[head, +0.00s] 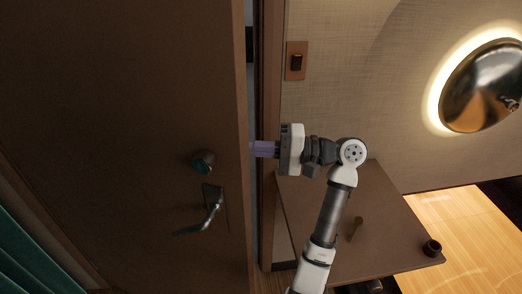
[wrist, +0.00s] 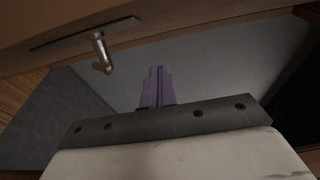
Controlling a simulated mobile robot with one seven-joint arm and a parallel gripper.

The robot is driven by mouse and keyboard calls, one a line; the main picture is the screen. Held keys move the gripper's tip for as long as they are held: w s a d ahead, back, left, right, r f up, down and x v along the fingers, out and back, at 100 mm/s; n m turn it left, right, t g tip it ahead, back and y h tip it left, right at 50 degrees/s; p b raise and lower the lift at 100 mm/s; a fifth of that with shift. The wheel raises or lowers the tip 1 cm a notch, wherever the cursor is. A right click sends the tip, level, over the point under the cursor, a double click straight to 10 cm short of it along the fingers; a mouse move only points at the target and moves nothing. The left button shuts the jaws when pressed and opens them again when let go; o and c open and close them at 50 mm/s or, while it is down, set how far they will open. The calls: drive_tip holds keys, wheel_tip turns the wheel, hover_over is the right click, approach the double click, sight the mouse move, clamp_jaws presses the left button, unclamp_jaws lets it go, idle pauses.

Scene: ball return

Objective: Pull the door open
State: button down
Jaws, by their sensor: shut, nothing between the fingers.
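The brown door (head: 120,110) fills the left of the head view and stands a little ajar, with a narrow gap along its right edge. A metal lever handle (head: 213,212) sits on its face, below a round knob (head: 203,161). My gripper (head: 254,149) is shut and empty, its purple fingers at the door's free edge by the gap, right of the knob and handle. In the wrist view the purple fingers (wrist: 158,84) are together and point toward the opening. The door's edge (wrist: 150,35) runs across the top with a metal latch part (wrist: 101,50). I cannot tell whether the fingers touch the door.
The door frame (head: 271,110) stands just right of the gap. A light switch (head: 296,61) and a round lit mirror-like lamp (head: 485,85) are on the wall. A brown table (head: 385,225) with a small dark cup (head: 432,248) stands beside my arm. A teal curtain (head: 25,250) hangs at lower left.

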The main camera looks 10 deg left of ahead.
drive_tip(key=a, duration=0.3)
drive_tip(key=a+b, duration=0.1)
drive_tip(key=a, duration=0.2)
drive_tip(key=shift+s+f, duration=0.2)
drive_tip(key=s, duration=0.3)
drive_tip(key=shift+s+a+r+b, duration=0.15)
drive_tip(key=shift+s+a+b, duration=0.15)
drive_tip(key=shift+s+b, duration=0.1)
drive_tip(key=shift+s, duration=0.1)
